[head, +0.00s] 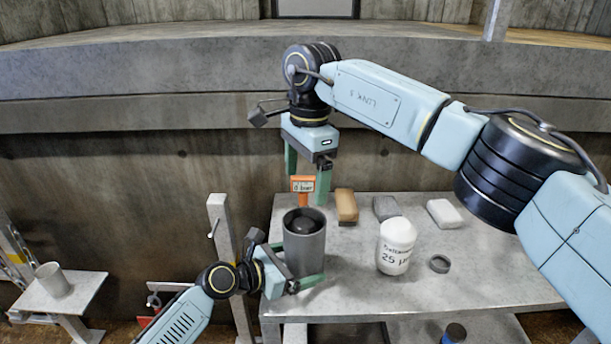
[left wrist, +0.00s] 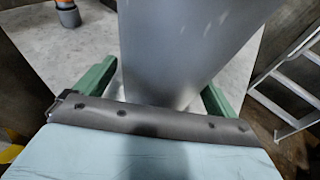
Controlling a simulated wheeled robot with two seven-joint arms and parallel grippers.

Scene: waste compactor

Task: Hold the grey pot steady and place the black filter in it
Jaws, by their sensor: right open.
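The grey pot (head: 305,252) stands upright at the left end of the grey table. A dark rounded thing, which looks like the black filter (head: 303,224), sits inside the pot, below its rim. My left gripper (head: 297,268) has its green fingers on either side of the pot, low down. In the left wrist view, the pot wall (left wrist: 180,50) fills the space between the two fingers (left wrist: 160,92). My right gripper (head: 306,184) is open and empty, pointing down above and behind the pot.
An orange gauge (head: 303,184) reading "0 bar" shows between my right fingers, behind the pot. A tan block (head: 346,206), a dark grey block (head: 385,208), a pale block (head: 444,213), a white labelled container (head: 396,246) and a grey ring (head: 439,263) stand to the right. The table's front right is clear.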

